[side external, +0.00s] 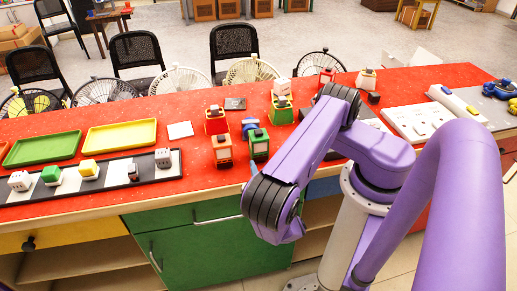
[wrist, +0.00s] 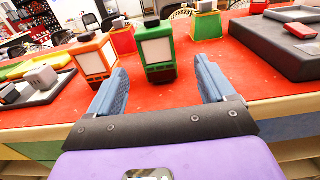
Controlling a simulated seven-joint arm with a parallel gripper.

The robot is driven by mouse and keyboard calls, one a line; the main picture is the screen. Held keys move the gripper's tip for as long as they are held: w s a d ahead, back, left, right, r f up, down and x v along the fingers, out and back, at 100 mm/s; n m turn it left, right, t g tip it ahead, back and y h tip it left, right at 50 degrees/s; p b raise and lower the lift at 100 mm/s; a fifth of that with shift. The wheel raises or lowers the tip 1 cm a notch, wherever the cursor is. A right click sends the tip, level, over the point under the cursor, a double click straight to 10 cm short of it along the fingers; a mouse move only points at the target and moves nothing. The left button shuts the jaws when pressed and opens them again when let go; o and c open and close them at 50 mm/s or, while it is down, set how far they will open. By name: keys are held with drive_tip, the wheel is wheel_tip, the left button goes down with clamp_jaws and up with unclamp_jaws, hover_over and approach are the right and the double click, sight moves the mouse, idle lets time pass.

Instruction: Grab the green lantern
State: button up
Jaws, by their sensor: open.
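The green lantern (wrist: 158,50) stands upright on the red counter in the wrist view, with a green frame, pale panels and a dark top. It also shows in the side external view (side external: 259,146), right of an orange lantern. My gripper (wrist: 160,70) is open and empty in the wrist view. Its blue fingers point toward the counter, one on each side of the green lantern's lower part as seen. Whether the lantern's body lies between the fingers or just beyond them I cannot tell. In the side view my arm hides most of the gripper.
The orange lantern (wrist: 95,58) stands close left of the green one, near my left finger. A dark tray (wrist: 275,45) is at right. Yellow (side external: 121,136) and green (side external: 43,148) trays lie at the counter's left.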

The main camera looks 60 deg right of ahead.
sight(262, 147)
drive_tip(key=x, duration=0.7)
drive_tip(key=shift+x, duration=2.85)
drive_tip(key=shift+w+a+f, duration=0.15)
drive_tip(key=shift+a, duration=0.05)
drive_tip(key=c, duration=1.4)
